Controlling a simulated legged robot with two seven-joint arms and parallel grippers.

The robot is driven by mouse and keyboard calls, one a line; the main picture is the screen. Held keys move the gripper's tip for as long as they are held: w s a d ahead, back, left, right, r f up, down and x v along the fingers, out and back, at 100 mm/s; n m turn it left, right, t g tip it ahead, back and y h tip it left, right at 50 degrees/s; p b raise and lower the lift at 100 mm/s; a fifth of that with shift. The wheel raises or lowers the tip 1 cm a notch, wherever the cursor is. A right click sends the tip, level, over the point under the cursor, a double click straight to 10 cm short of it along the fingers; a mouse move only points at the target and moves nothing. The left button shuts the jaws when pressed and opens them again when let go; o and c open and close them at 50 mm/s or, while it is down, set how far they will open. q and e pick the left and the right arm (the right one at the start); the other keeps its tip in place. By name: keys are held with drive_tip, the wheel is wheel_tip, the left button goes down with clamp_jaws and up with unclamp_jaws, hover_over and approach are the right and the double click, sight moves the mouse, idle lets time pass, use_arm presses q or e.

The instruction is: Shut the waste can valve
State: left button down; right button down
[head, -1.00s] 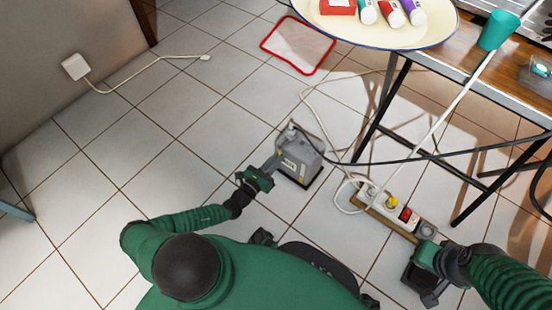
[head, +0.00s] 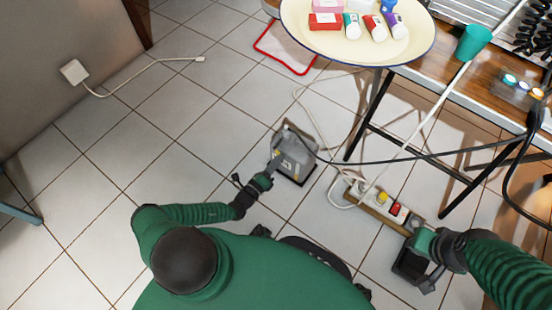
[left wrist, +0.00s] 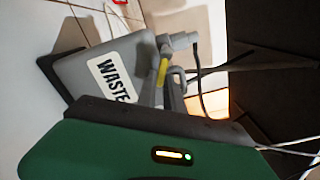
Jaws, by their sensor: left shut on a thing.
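The waste can (head: 296,160) is a grey box on the tiled floor in the middle of the head view. In the left wrist view the can (left wrist: 85,62) shows a white WASTE label, with a grey fitting at its top. My left gripper (head: 274,164) is at the can's left side. In the left wrist view its fingers (left wrist: 162,82) are shut around a small yellow part (left wrist: 163,71), which looks like the valve's handle. The fingers hide most of the valve, so its position is unclear. My right gripper (head: 418,240) is at the near end of a power strip.
The power strip (head: 385,205) with plugs and a red switch lies right of the can. Cables cross the floor and hang before the table. The table (head: 450,82) bears a cream tray (head: 345,50) and a teal cup (head: 474,42). The floor at left is mostly clear.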

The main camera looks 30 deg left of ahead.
use_arm(q)
drive_tip(key=shift+r+n+p, duration=0.2)
drive_tip(key=shift+r+n, duration=0.1)
drive_tip(key=shift+n, duration=0.65)
drive_tip(key=shift+r+n+p, duration=0.2)
drive_tip(key=shift+r+n, duration=0.05)
drive_tip(key=shift+n, duration=0.75)
drive_tip(key=shift+r+n+p, duration=0.2)
drive_tip(key=shift+r+n, duration=0.1)
drive_tip(key=shift+n, duration=0.65)
drive_tip(key=shift+a, duration=0.1)
drive_tip(key=c, duration=1.6)
unclamp_jaws()
drive_tip(key=shift+c, duration=0.2)
drive_tip(key=shift+o, duration=0.9)
